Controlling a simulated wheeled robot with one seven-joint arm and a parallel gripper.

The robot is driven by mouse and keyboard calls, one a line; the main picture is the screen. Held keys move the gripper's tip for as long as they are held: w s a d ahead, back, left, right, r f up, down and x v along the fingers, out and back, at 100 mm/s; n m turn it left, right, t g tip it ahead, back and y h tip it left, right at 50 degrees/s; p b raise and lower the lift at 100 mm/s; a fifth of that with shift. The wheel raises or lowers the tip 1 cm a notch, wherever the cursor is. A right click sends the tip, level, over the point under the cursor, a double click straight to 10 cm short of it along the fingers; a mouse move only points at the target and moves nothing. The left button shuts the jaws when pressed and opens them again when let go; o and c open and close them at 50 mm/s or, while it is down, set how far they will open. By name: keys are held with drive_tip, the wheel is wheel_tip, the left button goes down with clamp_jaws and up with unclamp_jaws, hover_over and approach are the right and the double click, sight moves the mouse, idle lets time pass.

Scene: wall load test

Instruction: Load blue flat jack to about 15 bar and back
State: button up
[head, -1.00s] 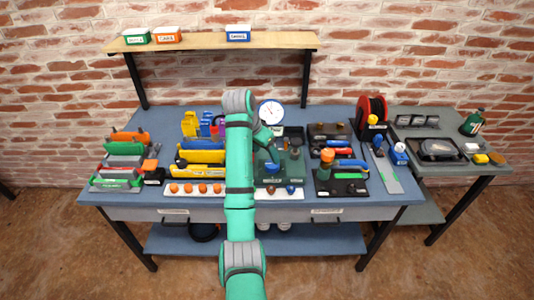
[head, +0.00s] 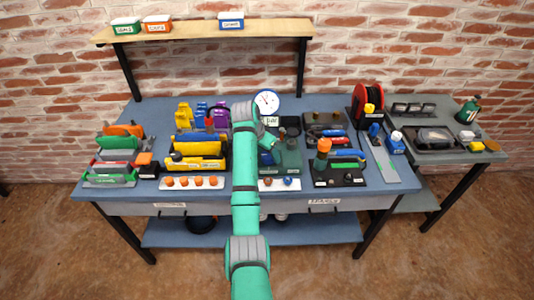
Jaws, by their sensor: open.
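A round gauge (head: 267,101) with a white face and blue rim stands at the back middle of the bench; its reading is too small to tell. A small label (head: 270,120) sits below it. A dark green unit (head: 290,160) stands in front of the gauge, with a blue part (head: 266,158) at its left side. My gripper (head: 270,144) is at this unit's upper left, low over it, and looks empty and open. My arm hides part of the unit. I cannot tell which thing is the blue flat jack; small blue pieces (head: 202,108) stand at the back left.
Yellow holders (head: 197,160) and a white strip with orange knobs (head: 192,183) lie left of my arm. An orange-capped bottle-like piece (head: 323,147) stands on a black tray at right. A red reel (head: 367,103) stands at the back right. A shelf (head: 190,35) runs above.

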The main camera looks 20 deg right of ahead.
drive_tip(key=shift+f, duration=0.15)
drive_tip(key=c, duration=1.1)
drive_tip(key=shift+o, duration=0.2)
drive_tip(key=shift+d+n, duration=0.1)
drive_tip(key=shift+n, duration=0.4)
drive_tip(key=n+t+y, duration=0.1)
drive_tip(key=n, duration=0.1)
drive_tip(key=shift+s+d+n, duration=0.1)
drive_tip(key=shift+s+n, duration=0.05)
drive_tip(key=shift+n, duration=0.25)
drive_tip(key=n, duration=0.2)
drive_tip(key=n+t+y, duration=0.1)
drive_tip(key=n, duration=0.1)
drive_tip(key=shift+d+n+y, duration=0.15)
drive_tip(key=shift+n+y, duration=0.15)
drive_tip(key=n+y, duration=0.2)
drive_tip(key=n, duration=0.3)
drive_tip(key=shift+d, duration=0.15)
drive_tip(key=shift+n+y, duration=0.8)
drive_tip(key=shift+n, duration=1.2)
